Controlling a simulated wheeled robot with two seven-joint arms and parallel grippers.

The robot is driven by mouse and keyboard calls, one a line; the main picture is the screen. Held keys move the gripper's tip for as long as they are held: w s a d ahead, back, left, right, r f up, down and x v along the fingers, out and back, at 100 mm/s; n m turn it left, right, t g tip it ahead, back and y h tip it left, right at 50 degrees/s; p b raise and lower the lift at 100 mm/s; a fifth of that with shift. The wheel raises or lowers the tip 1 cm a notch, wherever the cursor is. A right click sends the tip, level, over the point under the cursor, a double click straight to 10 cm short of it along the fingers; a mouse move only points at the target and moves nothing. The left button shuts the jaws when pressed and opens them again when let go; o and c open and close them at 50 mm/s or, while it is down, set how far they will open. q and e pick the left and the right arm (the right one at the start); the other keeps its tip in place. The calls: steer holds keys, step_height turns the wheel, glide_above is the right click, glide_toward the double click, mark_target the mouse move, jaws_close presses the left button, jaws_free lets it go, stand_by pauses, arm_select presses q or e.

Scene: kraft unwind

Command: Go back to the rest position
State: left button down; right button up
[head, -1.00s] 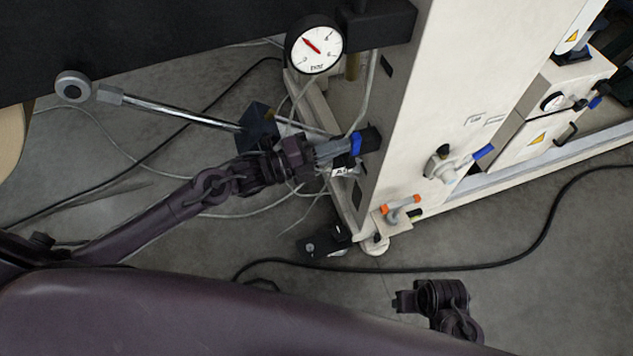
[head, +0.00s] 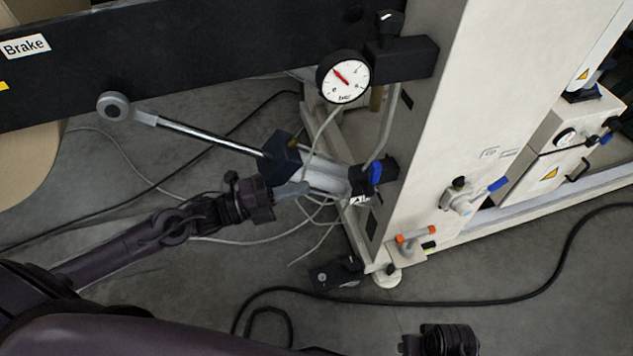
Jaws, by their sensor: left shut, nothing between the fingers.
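My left gripper (head: 291,190) reaches in from the left, in front of the pneumatic cylinder (head: 325,174). Its fingers are shut with nothing between them. The blue fitting (head: 375,172) on the cylinder's right end is apart from the fingertips. My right gripper (head: 441,341) shows only in part at the bottom edge; its fingers cannot be made out.
A pressure gauge (head: 343,77) hangs above the cylinder beside the cream machine frame (head: 440,130). A valve with a blue handle (head: 475,195) and an orange-handled valve (head: 412,236) sit on the frame. A black cable (head: 480,301) crosses the grey floor.

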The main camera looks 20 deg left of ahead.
arm_select(q)
steer(key=shift+s+a, duration=0.15)
steer(key=shift+a, duration=0.15)
stand_by(0.4)
